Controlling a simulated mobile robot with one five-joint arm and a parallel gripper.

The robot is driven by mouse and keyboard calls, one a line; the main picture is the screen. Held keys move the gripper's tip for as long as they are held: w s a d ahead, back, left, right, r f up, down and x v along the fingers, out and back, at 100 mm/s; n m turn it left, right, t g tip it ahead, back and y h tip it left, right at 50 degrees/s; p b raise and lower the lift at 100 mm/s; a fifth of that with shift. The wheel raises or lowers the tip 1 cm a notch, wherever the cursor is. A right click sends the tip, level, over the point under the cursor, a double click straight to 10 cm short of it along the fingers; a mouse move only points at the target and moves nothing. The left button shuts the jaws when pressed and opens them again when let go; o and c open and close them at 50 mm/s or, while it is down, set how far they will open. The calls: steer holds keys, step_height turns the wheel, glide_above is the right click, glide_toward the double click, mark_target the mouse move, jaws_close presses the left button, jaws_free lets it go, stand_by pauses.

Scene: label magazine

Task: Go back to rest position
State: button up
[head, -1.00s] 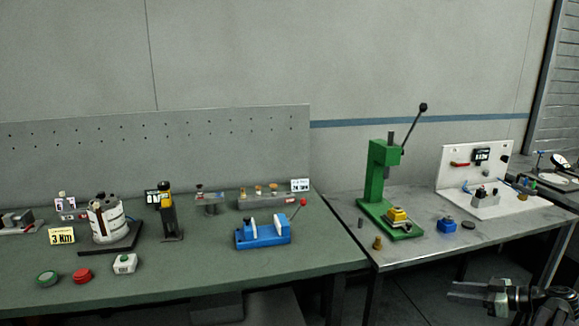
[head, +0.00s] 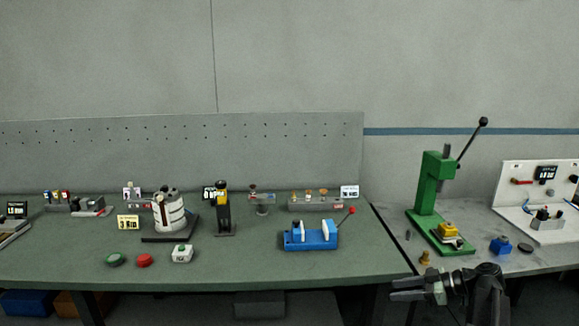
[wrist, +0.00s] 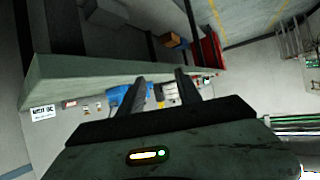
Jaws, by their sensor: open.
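My gripper (head: 408,288) shows at the lower right of the head view, in front of the bench edges. Its two dark fingers point left with a gap between them and hold nothing. In the wrist view the two fingers (wrist: 160,92) stand apart. Between and beyond them the bench edge and small items show, apart from the fingers. The label magazine cannot be told for certain among the things on the bench.
The green bench (head: 200,268) carries a white cylinder unit (head: 169,214), a blue vise (head: 312,239) and red (head: 144,260) and green (head: 114,260) buttons. A green press (head: 428,190) stands on the grey table (head: 480,222) at right. The green bench's front right is clear.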

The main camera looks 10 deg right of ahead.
steer(key=w+a+f+n+g+p, duration=0.15)
steer(key=a+g, duration=0.25)
steer(key=a, duration=1.2)
steer(key=s+a+f+m+g+h+p, duration=0.1)
steer(key=s+a+f+m+g+h, duration=0.15)
steer(key=a, duration=0.55)
steer(key=s+a+f+m+g+h+p, duration=0.15)
steer(key=s+a+h, duration=0.25)
steer(key=a, duration=0.4)
steer(key=d+f+m+t+h, duration=0.1)
steer(key=d+m+h, duration=0.3)
steer(key=m, duration=0.5)
steer(key=shift+d+f, duration=0.65)
steer(key=shift+d, duration=0.6)
steer(key=shift+s, duration=0.1)
